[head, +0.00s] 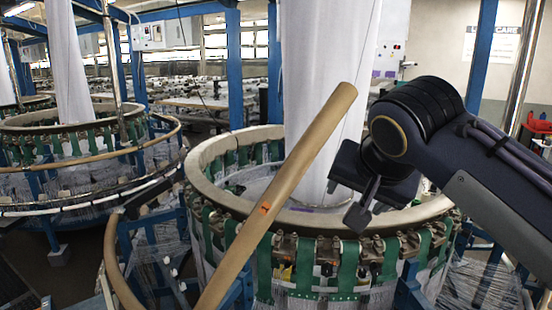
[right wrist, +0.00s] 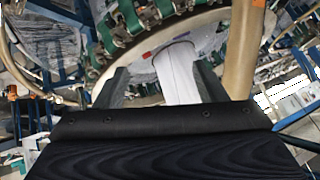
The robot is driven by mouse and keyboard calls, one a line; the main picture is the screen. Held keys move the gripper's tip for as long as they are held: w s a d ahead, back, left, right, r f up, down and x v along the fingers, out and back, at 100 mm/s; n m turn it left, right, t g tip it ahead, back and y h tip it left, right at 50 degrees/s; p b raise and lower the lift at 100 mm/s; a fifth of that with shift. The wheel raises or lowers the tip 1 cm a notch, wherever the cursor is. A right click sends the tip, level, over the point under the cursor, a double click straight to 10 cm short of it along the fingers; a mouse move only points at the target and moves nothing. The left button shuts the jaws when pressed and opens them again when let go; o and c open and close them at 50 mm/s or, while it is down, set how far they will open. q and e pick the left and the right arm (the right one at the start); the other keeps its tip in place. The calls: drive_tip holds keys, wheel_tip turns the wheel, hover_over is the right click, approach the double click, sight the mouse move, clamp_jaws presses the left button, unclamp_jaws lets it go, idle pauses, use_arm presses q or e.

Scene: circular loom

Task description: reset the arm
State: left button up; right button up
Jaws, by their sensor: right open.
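My right arm comes in from the right in the head view. Its gripper (head: 352,204) is over the right part of the near circular loom's ring (head: 310,220), pointing down and left. In the right wrist view the two fingers of the gripper (right wrist: 162,86) stand apart, with nothing held between them. A white fabric column (right wrist: 180,75) shows behind that gap. The same white fabric column (head: 325,70) rises from the middle of the loom in the head view, partly behind my right gripper. My left gripper is not in view.
A tan rail (head: 285,185) with an orange mark slants across the foreground, left of my right gripper; it also shows in the right wrist view (right wrist: 239,50). Green straps and metal fittings line the loom's rim. Another loom (head: 70,125) stands at left, and blue posts (head: 233,70) stand behind.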

drive_tip(key=s+d+f+n+g+y+b, duration=0.15)
drive_tip(key=s+d+f, duration=0.3)
drive_tip(key=f, duration=0.45)
drive_tip(key=s+d+f+n+g+y, duration=0.1)
drive_tip(key=s+d+f+n, duration=0.15)
drive_tip(key=s+f, duration=0.9)
drive_tip(key=f, duration=0.4)
drive_tip(key=s+a+f+y+b, duration=0.1)
drive_tip(key=s+f, duration=0.4)
drive_tip(key=f, duration=0.3)
drive_tip(key=shift+a+f, duration=0.2)
drive_tip(key=shift+a, duration=0.1)
